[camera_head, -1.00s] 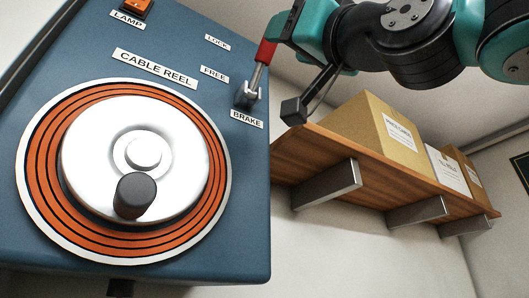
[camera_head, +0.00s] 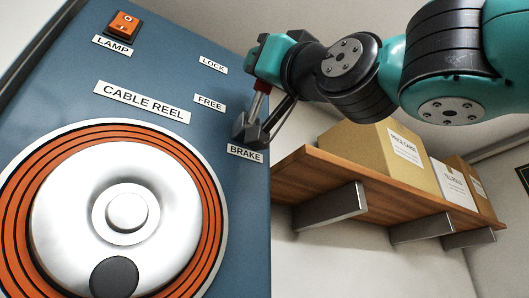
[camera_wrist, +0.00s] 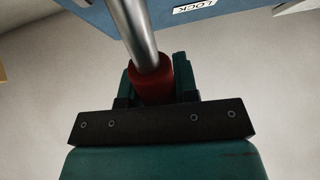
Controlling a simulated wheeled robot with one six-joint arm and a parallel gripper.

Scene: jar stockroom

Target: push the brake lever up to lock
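The brake lever has a red grip (camera_head: 262,86) and a metal shaft (camera_head: 256,104). In the wrist view the red grip (camera_wrist: 153,82) lies between teal gripper parts, with the shaft (camera_wrist: 136,30) running up and away. Whether the fingers press on it is unclear.
The blue panel (camera_head: 170,60) carries an orange lamp switch (camera_head: 124,24) and a large cable reel with a silver hub (camera_head: 85,215). A wooden shelf (camera_head: 330,168) with several boxes (camera_head: 375,150) stands right of the panel, below my arm.

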